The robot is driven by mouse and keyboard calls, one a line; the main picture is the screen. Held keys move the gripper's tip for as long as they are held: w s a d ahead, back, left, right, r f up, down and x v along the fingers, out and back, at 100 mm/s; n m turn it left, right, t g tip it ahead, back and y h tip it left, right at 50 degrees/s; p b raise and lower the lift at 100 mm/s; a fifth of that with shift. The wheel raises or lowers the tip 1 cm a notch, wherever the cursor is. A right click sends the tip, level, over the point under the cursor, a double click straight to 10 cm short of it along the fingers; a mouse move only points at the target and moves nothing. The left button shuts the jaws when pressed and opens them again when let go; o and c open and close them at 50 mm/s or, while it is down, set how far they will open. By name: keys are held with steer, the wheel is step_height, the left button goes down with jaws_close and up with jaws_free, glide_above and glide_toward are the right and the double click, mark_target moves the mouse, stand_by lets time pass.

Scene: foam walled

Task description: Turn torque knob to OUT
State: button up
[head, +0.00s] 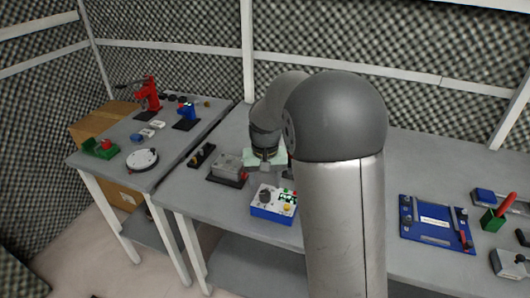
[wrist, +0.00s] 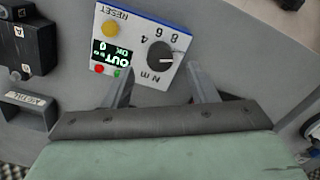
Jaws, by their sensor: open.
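The torque knob (wrist: 160,56) is a round black dial on the white panel of a blue-edged box (wrist: 128,22). Its white pointer line points right in the wrist view, away from the printed 4, 6, 8 and N m. In the head view the box (head: 265,212) sits near the front of the middle table. My gripper (wrist: 162,86) is open and empty, its fingers spread to either side just below the knob in the picture. Whether they touch the panel is unclear.
The box also carries a yellow button (wrist: 110,28), a red one (wrist: 99,69) and a green one. A grey block device (head: 228,167) stands left of the box, and a black strip (head: 201,155) beyond it. A blue tray (head: 436,224) lies far right.

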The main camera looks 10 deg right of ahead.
mark_target(265, 194)
step_height(265, 194, up, 13)
stand_by(0.3)
steer(key=shift+r, duration=0.1)
steer(key=s+f, duration=0.3)
steer(key=s, duration=0.6)
steer(key=s+f+n, duration=0.1)
steer(key=s+f, duration=0.3)
steer(key=s, duration=0.4)
steer(key=s+a+f+n, duration=0.1)
steer(key=s+f, duration=0.2)
steer(key=s, duration=0.6)
steer(key=shift+s+f, duration=0.3)
steer(key=shift+f, duration=0.05)
